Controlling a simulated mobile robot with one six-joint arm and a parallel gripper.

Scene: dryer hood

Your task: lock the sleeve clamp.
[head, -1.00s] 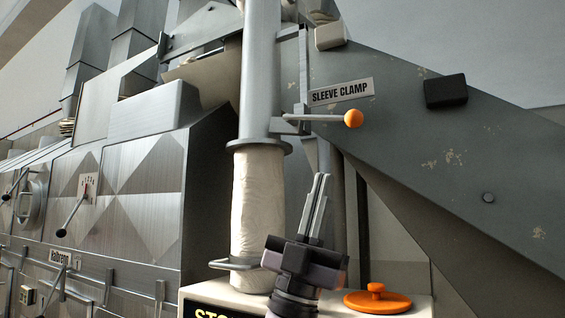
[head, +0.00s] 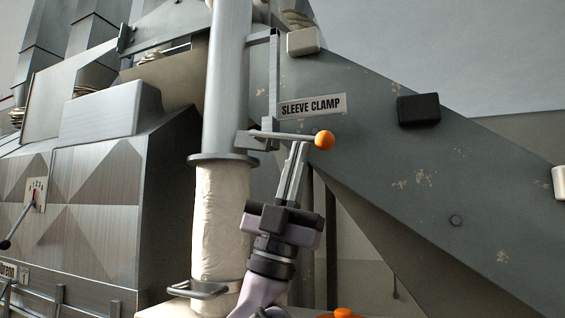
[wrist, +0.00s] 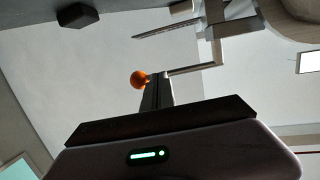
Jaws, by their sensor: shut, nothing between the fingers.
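The sleeve clamp lever (head: 285,136) is a thin grey bar ending in an orange ball (head: 324,140). It sticks out to the right from a grey bracket beside the metal pipe, roughly level, below the SLEEVE CLAMP label (head: 312,106). My gripper (head: 299,148) is shut and empty, pointing up. Its tips are just under the lever, left of the ball; I cannot tell whether they touch it. In the wrist view the ball (wrist: 138,79) shows by the fingertips, with the lever (wrist: 192,70) running right from there.
A white cloth sleeve (head: 219,230) hangs below the pipe (head: 228,90), with a metal loop handle (head: 203,289) near its bottom. A grey sloped panel carries a black block (head: 418,110) and a pale block (head: 302,41). An orange lid (head: 343,313) shows at the bottom edge.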

